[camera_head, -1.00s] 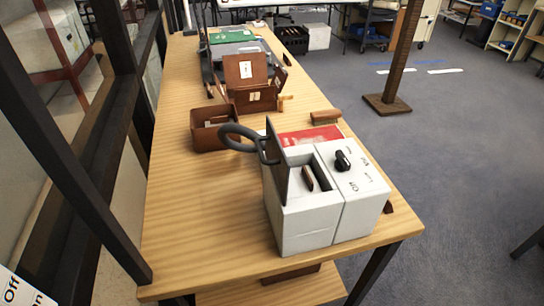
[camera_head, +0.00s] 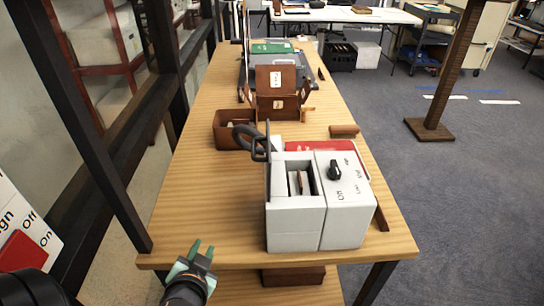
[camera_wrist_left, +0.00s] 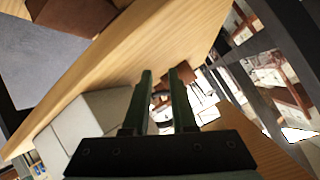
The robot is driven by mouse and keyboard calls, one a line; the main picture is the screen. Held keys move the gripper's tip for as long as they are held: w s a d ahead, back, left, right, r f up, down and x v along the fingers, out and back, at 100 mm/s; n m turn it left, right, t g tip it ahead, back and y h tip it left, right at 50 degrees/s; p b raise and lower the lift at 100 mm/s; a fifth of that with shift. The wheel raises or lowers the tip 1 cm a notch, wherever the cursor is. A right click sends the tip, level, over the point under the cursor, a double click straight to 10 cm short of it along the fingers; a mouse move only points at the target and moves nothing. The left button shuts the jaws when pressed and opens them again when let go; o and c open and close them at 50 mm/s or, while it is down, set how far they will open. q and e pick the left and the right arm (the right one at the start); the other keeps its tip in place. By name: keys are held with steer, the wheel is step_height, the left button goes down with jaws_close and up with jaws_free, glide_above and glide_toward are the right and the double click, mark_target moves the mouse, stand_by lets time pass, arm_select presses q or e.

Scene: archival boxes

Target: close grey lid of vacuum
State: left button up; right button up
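The vacuum (camera_head: 297,227) is a white-grey box with a black knob, near the front edge of the wooden table. Its dark grey lid (camera_head: 268,152) stands upright and open, seen nearly edge-on, at the left side of the opening. A dark ring-like loop (camera_head: 243,136) is beside the lid. Inside the opening, brown and dark pieces show. My left gripper (camera_head: 202,250) is at the table's front edge, left of the vacuum and apart from it. In the left wrist view its fingers (camera_wrist_left: 162,78) are spread with nothing between them. My right gripper does not show.
The wooden table (camera_head: 205,190) is bare left of the vacuum. Behind the vacuum lie a red flat item (camera_head: 308,147), a brush-like block (camera_head: 344,131), and brown boxes (camera_head: 277,104). A dark frame post (camera_head: 90,150) stands along the table's left side.

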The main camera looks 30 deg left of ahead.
arm_select(q)
step_height(320, 180, up, 10)
steer(key=w+m+t+y, duration=0.2)
steer(key=m+t, duration=0.1)
steer(key=t, duration=0.2)
steer(key=m+t+h, duration=0.5)
steer(key=m, duration=0.2)
glide_toward(252, 155)
steer(key=shift+a+f+p+x, duration=0.15)
steer(key=shift+p+x, duration=0.85)
steer(key=shift+x, duration=0.75)
steer(key=shift+a+f+p+x, duration=0.15)
steer(key=shift+p+x, duration=0.85)
steer(key=shift+x, duration=0.8)
steer(key=shift+f+p+x, duration=0.15)
steer(key=shift+p+x, duration=0.85)
steer(key=shift+x, duration=0.75)
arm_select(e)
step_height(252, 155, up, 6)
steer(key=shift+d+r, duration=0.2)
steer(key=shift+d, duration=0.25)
arm_select(q)
jaws_close()
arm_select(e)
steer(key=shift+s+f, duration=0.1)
